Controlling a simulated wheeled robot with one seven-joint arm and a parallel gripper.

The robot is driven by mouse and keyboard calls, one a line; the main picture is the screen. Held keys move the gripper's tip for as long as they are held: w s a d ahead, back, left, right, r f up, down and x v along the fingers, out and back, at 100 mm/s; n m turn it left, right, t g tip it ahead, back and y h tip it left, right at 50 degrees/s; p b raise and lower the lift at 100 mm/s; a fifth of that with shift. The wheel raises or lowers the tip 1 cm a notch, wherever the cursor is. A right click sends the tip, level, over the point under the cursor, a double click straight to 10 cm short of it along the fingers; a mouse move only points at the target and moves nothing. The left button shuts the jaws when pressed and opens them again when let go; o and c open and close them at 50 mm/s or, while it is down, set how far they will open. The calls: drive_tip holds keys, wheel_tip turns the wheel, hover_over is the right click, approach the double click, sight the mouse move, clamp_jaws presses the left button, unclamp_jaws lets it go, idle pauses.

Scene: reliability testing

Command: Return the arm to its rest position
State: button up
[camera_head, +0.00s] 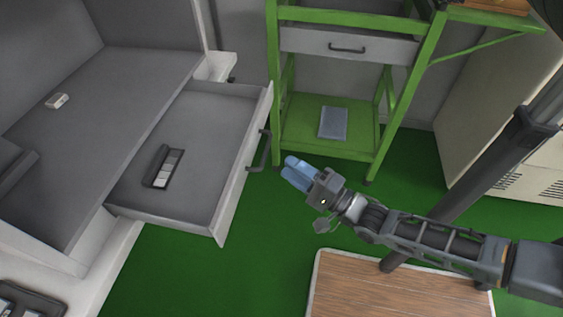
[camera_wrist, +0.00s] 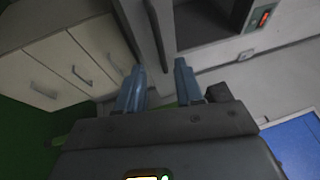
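My gripper (camera_head: 297,174) has blue fingers and hangs over the green floor in the head view, between the open grey drawer and the green shelf frame. My arm (camera_head: 430,238) reaches in from the right edge, stretched to the left. In the wrist view, the two blue fingers of my gripper (camera_wrist: 160,82) stand apart with nothing between them. The gripper appears clear of the drawer handle and of the green frame.
The drawer (camera_head: 205,125) is pulled out, with a dark case (camera_head: 163,167) inside. A small white object (camera_head: 57,101) lies on the grey surface. A green shelf frame (camera_head: 399,95) stands behind, a beige cabinet (camera_head: 490,130) at right. A wood-topped surface (camera_head: 365,290) lies below my arm.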

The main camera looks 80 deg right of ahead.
drive_tip(key=shift+s+a+f, duration=0.1)
drive_tip(key=shift+s+a, duration=0.1)
drive_tip(key=shift+s, duration=0.25)
idle(0.3)
drive_tip(key=s+a+r+n+g+y, duration=0.2)
drive_tip(key=s+a+r+n+y, duration=0.1)
drive_tip(key=a+r+n, duration=0.4)
drive_tip(key=s+a+r+n+g+y, duration=0.1)
drive_tip(key=a+r+n+y, duration=0.3)
drive_tip(key=a+n, duration=0.9)
wheel_tip(320, 180, up, 3)
drive_tip(key=s+n, duration=0.1)
drive_tip(key=n, duration=0.2)
drive_tip(key=shift+s+g, duration=0.4)
